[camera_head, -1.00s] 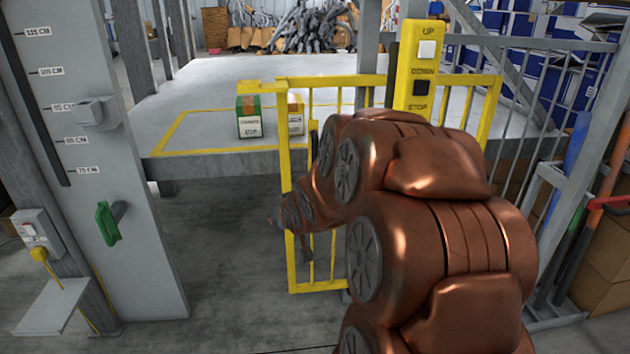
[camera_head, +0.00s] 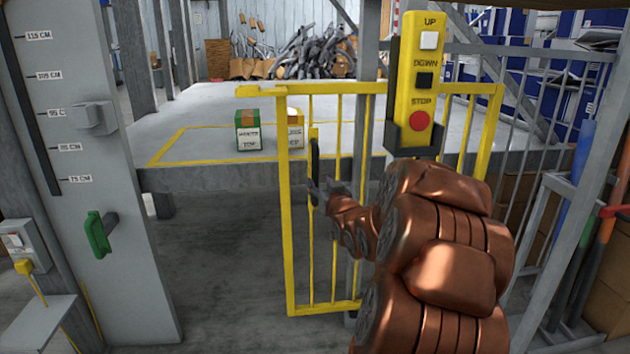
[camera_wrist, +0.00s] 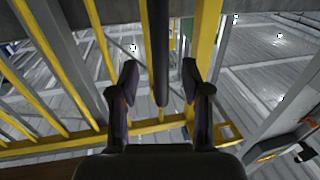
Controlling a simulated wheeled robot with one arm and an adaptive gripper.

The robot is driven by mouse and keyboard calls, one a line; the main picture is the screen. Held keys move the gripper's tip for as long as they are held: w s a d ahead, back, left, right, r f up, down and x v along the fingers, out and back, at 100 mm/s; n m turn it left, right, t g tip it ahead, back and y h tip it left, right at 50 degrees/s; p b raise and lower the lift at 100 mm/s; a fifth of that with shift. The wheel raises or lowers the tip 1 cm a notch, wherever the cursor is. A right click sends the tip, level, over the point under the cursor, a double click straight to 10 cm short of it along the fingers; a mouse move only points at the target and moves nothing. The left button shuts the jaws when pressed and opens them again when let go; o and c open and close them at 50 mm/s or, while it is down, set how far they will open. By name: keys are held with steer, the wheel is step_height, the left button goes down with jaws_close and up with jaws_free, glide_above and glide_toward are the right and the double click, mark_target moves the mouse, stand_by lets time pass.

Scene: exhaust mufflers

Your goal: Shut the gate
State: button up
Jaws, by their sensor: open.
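The yellow barred gate (camera_head: 284,230) stands in front of the raised grey platform. A wide gap lies between its left edge and the grey panel (camera_head: 130,240) on the left. A black upright handle (camera_head: 314,160) is on the gate near its left edge. My gripper (camera_head: 318,190) is at the lower part of this handle, partly hidden by my arm. In the wrist view, my open fingers (camera_wrist: 160,85) stand on either side of the black handle (camera_wrist: 160,45), with space visible on both sides.
A yellow button box (camera_head: 418,80) with UP, DOWN and STOP hangs above my arm. A green handle (camera_head: 98,234) sticks out from the panel. Two small boxes, one green (camera_head: 248,130), stand on the platform (camera_head: 215,102). The floor left of the gate is clear.

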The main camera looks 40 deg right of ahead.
mark_target(317, 178)
steer(key=shift+b+x, duration=0.55)
steer(key=shift+x, duration=2.05)
jaws_close()
